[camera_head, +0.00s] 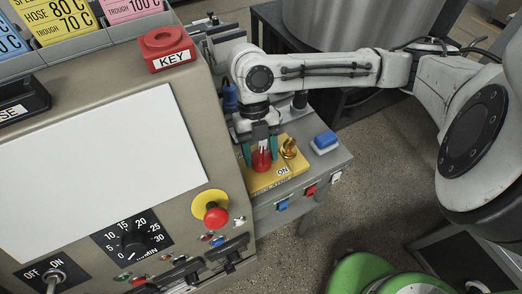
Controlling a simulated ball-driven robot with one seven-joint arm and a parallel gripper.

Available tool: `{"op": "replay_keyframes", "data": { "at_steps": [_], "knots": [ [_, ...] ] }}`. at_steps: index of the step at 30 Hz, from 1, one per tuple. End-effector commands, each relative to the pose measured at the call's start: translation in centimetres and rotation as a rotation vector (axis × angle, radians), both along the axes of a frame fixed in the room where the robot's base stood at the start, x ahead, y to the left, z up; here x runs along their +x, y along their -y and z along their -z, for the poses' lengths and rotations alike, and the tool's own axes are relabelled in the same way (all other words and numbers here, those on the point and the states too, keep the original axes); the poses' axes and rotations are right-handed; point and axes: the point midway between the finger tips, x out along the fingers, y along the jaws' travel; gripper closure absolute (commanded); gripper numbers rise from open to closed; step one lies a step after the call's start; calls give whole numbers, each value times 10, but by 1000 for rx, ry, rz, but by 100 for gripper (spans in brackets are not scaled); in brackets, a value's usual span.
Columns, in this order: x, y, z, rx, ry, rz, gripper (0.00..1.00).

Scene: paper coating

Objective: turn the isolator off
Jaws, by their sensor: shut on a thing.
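The isolator is a yellow plate (262,183) on the grey side shelf, with an "ON" label at its right and partly covered lettering along its front edge. A red handle (262,161) stands up from the plate. My gripper (261,152) points down from above, its teal fingers on both sides of the red handle and shut on it. The handle's top is hidden by the gripper. A brass-coloured piece (289,148) stands on the plate just right of the handle, close to the right finger. The handle's exact turn angle cannot be told.
A blue block (325,140) sits right of the plate. A red emergency button (215,215) on a yellow base is on the panel at front left. A red "KEY" holder (167,48) stands behind left. A large metal drum (365,25) is behind my arm.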

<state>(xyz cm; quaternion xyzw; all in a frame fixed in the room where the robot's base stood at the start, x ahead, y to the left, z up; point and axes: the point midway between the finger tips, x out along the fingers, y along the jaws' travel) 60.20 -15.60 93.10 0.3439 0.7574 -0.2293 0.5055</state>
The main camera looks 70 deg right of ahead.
Motion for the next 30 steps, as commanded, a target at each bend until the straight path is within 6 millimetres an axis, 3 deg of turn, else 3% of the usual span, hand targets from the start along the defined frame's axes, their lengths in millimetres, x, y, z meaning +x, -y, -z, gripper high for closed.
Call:
{"op": "replay_keyframes", "data": {
  "at_steps": [15, 30],
  "knots": [
    [2, -2, 0, -3, 3, -377, 99],
    [3, -2, 0, -3, 3, -468, 99]
  ]
}}
